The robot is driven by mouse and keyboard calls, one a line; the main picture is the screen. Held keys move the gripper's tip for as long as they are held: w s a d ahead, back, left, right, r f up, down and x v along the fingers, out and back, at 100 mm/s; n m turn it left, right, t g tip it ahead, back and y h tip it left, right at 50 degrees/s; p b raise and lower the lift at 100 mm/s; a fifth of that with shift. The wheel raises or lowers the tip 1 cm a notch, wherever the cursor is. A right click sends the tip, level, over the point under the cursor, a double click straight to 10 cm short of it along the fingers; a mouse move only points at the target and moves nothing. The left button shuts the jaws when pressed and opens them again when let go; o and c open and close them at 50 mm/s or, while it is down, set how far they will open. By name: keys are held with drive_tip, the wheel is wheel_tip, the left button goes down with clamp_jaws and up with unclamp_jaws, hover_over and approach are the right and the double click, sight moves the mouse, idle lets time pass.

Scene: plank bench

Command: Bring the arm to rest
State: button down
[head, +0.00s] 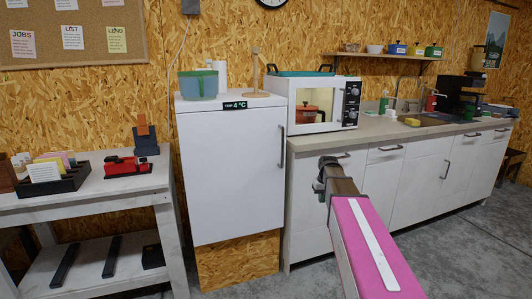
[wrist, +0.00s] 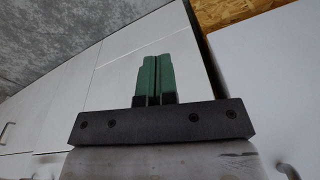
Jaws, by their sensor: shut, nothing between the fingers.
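My arm reaches forward from the lower right in the head view, with a pink link and a brown wrist.
The white fridge (head: 232,165) stands left of my gripper. The counter (head: 370,133) with a microwave (head: 322,104) is behind it. A white bench (head: 100,182) with a red tool and card tray is at the left. Grey floor (head: 470,240) is open at the right.

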drive_tip(key=s+a+f, duration=0.2)
drive_tip(key=s+f, duration=0.2)
drive_tip(key=s, duration=0.4)
drive_tip(key=s+a+f, duration=0.2)
drive_tip(key=s+f, duration=0.3)
drive_tip(key=s, duration=0.3)
drive_tip(key=s+a+f+m+g, duration=0.1)
drive_tip(key=s+a+f, duration=0.1)
drive_tip(key=s+f, duration=0.3)
drive_tip(key=s, duration=0.3)
drive_tip(key=shift+a+h, duration=0.2)
drive_tip(key=shift+h, duration=0.1)
idle(5.3)
